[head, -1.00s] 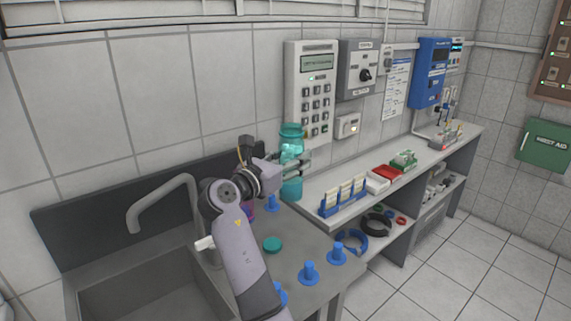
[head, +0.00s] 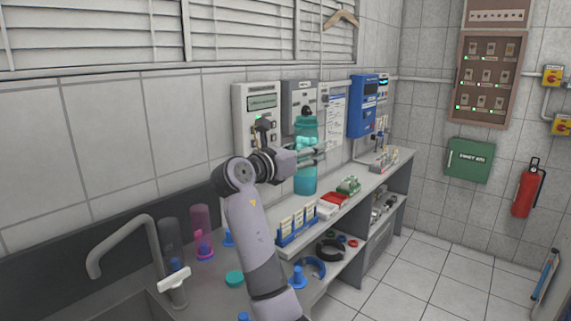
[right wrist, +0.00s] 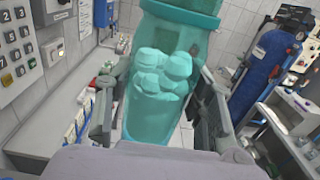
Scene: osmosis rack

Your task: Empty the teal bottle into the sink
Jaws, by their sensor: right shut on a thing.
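In the right wrist view the bottle (right wrist: 160,85) fills the space between the two fingers (right wrist: 160,110). The grey sink (head: 140,308) is at the lower left, partly cut off by the frame, with its curved tap (head: 125,235) over it. A teal round cap (head: 235,279) lies on the counter beside the sink. My left gripper is not in view.
A dark bottle (head: 171,245) and a purple bottle (head: 201,228) stand behind the tap. A blue slide rack (head: 297,225) and small boxes (head: 331,199) line the shelf to the right.

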